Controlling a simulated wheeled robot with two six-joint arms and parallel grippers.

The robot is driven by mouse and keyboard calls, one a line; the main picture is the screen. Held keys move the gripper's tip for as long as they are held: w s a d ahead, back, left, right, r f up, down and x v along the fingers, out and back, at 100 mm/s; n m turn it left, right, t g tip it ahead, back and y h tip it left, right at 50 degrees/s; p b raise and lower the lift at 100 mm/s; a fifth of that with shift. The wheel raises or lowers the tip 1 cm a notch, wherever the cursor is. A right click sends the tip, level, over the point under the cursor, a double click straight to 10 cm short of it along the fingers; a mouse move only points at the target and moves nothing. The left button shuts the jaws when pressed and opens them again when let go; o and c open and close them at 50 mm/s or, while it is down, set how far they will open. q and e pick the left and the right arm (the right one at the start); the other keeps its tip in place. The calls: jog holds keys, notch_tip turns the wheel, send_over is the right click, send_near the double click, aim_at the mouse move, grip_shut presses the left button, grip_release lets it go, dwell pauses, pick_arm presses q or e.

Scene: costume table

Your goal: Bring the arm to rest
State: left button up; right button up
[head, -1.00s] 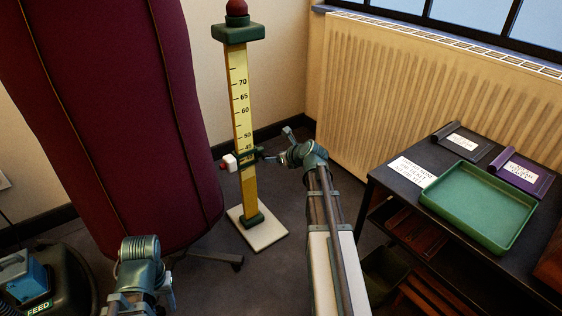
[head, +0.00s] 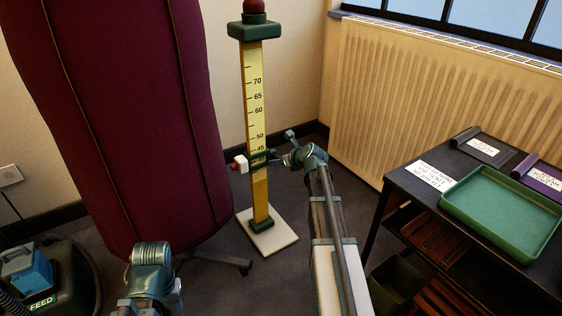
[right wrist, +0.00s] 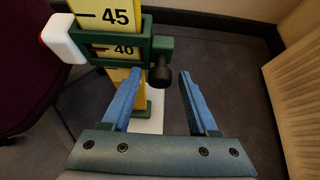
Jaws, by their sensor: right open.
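My right gripper (head: 284,148) is open beside a tall yellow measuring post (head: 256,100) with black numbers. A green slider (head: 259,160) with a white block on its left sits on the post near the 40 mark. In the right wrist view the slider's dark knob (right wrist: 160,72) appears between and just beyond the two blue fingertips (right wrist: 157,84). Nothing is held between the fingers. Whether a finger touches the knob is unclear. My left arm (head: 150,270) shows at the bottom left; its fingers are hidden.
A maroon padded form (head: 130,110) stands left of the post. The post's white base (head: 268,240) is on the floor. A dark table (head: 425,190) with a green tray (head: 500,215) is at the right, a radiator (head: 420,100) behind. A machine marked FEED (head: 75,280) is at lower left.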

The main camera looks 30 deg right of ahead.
grip_shut()
notch_tip(320, 180, up, 8)
jog(key=p, duration=0.8)
dwell(0.3)
jog(key=shift+r, duration=0.1)
notch_tip(320, 180, up, 8)
jog(key=p, duration=0.8)
dwell(0.4)
